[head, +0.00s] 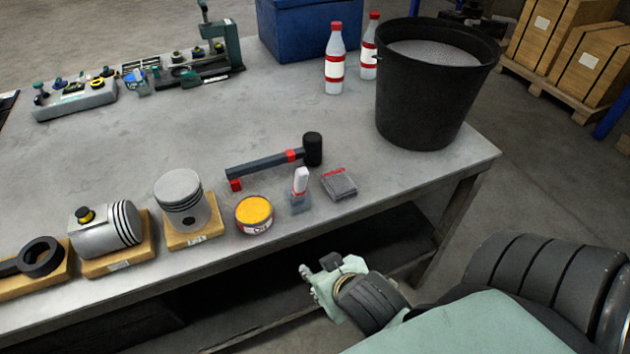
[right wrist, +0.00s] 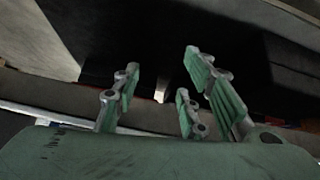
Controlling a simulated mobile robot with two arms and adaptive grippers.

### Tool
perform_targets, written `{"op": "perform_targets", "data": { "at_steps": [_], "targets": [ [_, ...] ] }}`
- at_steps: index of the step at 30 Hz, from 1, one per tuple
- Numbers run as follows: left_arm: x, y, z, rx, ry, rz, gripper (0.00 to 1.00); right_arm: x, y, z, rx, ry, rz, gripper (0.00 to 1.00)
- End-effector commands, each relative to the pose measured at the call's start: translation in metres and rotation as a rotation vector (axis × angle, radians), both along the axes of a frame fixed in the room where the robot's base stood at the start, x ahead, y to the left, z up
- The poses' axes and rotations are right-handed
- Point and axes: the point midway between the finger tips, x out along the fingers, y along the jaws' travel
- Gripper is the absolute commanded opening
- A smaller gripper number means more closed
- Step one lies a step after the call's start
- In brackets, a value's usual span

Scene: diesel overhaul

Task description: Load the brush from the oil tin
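The oil tin (head: 254,215) is a short round tin with a yellow-orange top and a red and white label, near the table's front edge. To its right is what looks like the brush (head: 301,180), with its white handle up and a red band. It stands in a small translucent blue-grey holder (head: 299,204). My right gripper (head: 310,277) is in front of the table edge and lower than the top, apart from both. In the right wrist view its fingers (right wrist: 163,78) are spread with nothing between them. My left gripper is not in view.
A black and red mallet (head: 265,164) lies behind the tin. A small grey pad with red (head: 339,184) lies right of the brush. Pistons on wooden blocks (head: 182,195) stand left. A black bucket (head: 425,105) and red-capped bottles (head: 335,65) stand behind. The table's middle is clear.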

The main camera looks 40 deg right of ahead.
Motion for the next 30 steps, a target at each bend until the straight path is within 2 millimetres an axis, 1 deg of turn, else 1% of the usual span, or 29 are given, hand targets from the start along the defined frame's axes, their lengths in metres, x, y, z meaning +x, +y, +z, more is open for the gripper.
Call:
{"op": "perform_targets", "data": {
  "at_steps": [5, 7, 10, 12, 15, 18, 21, 26, 30],
  "targets": [
    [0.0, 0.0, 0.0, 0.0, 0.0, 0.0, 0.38, 0.028, -0.026, 0.035, -0.037, -0.243, -0.124, 0.39],
    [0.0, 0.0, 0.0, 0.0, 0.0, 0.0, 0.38, 0.037, -0.035, 0.053, -0.053, -0.352, -0.159, 0.39],
    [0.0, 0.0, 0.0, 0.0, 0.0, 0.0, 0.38, 0.047, -0.044, 0.083, -0.076, -0.514, -0.183, 0.39],
    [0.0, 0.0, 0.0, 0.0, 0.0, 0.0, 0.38, 0.052, -0.045, 0.104, -0.086, -0.618, -0.178, 0.39],
    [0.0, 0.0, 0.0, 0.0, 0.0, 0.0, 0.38, 0.056, -0.04, 0.128, -0.094, -0.741, -0.15, 0.39],
    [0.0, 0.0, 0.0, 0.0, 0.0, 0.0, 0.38, 0.058, -0.032, 0.147, -0.093, -0.83, -0.108, 0.39],
    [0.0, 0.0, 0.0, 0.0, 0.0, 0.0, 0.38, 0.058, -0.024, 0.157, -0.089, -0.882, -0.07, 0.39],
    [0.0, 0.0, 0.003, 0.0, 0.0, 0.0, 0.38, 0.062, -0.019, 0.165, -0.085, -0.912, -0.044, 0.39],
    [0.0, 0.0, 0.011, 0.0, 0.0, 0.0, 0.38, 0.075, -0.022, 0.167, -0.086, -0.914, -0.041, 0.39]
  ]
}}
